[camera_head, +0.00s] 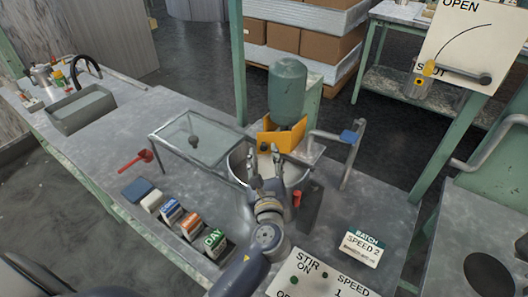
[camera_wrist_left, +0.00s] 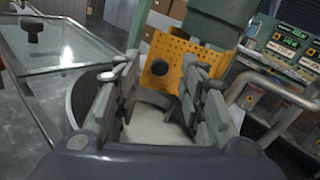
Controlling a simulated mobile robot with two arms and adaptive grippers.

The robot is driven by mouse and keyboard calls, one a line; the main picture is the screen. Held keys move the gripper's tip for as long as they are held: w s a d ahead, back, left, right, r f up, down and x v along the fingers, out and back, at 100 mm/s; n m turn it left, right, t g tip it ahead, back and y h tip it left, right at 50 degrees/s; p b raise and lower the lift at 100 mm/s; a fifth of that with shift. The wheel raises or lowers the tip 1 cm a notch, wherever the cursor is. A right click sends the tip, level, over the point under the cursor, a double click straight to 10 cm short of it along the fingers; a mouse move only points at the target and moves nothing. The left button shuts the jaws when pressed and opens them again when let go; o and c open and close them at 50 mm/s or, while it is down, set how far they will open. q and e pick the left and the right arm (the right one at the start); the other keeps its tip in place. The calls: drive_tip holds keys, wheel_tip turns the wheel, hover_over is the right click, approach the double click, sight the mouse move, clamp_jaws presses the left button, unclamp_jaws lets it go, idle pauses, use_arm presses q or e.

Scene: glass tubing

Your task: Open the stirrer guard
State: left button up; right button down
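The yellow perforated guard (camera_head: 284,138) stands below the green stirrer motor (camera_head: 287,92), at the back of the round metal vessel (camera_head: 236,166). In the left wrist view the guard (camera_wrist_left: 186,52) shows a round black knob (camera_wrist_left: 160,68). My left gripper (camera_head: 268,152) reaches over the vessel toward the guard. In the left wrist view its fingers (camera_wrist_left: 160,95) are spread apart, with nothing between them. The knob appears beyond them, between the fingertips, apparently not touched. My right gripper is not in view.
A clear framed panel (camera_head: 203,140) with a black knob stands left of the vessel. A red scoop (camera_head: 136,160) and several labelled blocks (camera_head: 190,226) lie left. A "SPEED 2" card (camera_head: 361,247) stands right.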

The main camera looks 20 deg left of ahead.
use_arm(q)
drive_tip(key=v, duration=0.9)
drive_tip(key=shift+s+d, duration=0.1)
drive_tip(key=shift+s, duration=0.05)
drive_tip(key=shift+c, duration=0.4)
